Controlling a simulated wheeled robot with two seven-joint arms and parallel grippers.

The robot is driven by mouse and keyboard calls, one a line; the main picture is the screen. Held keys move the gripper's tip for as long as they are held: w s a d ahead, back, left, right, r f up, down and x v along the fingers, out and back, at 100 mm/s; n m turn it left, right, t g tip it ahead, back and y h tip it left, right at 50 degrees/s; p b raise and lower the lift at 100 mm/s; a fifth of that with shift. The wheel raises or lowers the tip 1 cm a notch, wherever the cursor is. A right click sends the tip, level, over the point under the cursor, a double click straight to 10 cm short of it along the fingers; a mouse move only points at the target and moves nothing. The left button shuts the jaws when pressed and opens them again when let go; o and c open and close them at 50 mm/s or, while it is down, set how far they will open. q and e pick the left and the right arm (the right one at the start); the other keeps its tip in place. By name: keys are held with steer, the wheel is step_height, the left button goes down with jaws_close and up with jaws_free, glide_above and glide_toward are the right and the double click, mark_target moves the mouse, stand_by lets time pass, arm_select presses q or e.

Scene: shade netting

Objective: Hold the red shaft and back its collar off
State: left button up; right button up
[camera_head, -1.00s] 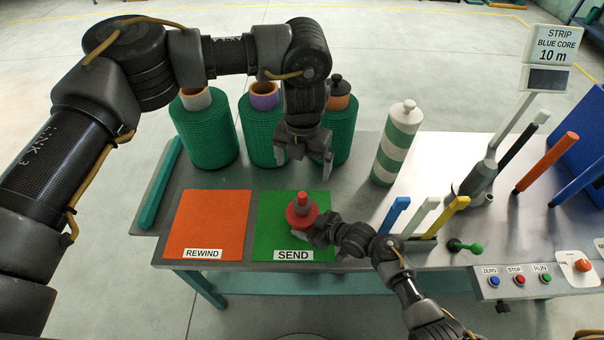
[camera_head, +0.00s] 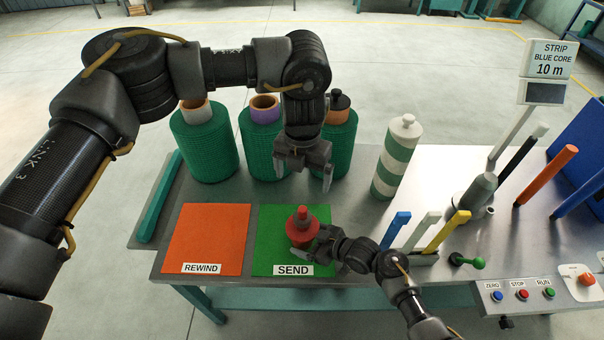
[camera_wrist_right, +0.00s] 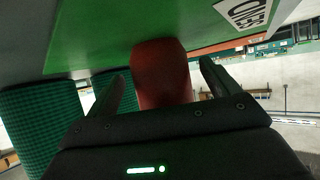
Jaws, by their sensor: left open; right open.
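The red shaft (camera_head: 302,216) stands upright on the green SEND mat (camera_head: 262,252), with a wider red ring low around it, perhaps its collar (camera_head: 297,233). My right gripper (camera_head: 316,247) is low at the mat, just right of the red piece. In the right wrist view its two open fingers lie on either side of a red body (camera_wrist_right: 162,70); I cannot tell whether they touch it. My left gripper (camera_head: 304,173) hangs open and empty above the table, behind the shaft, fingers pointing down. The lower near side of the red piece is partly hidden by my right gripper.
Green netting rolls (camera_head: 205,150) stand along the back, with a green-and-white striped roll (camera_head: 393,165) to their right. The orange REWIND mat (camera_head: 207,235) is bare. Coloured levers (camera_head: 445,233) and a button panel (camera_head: 520,294) are at the right.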

steer(key=v, duration=1.1)
steer(key=shift+s+d, duration=0.1)
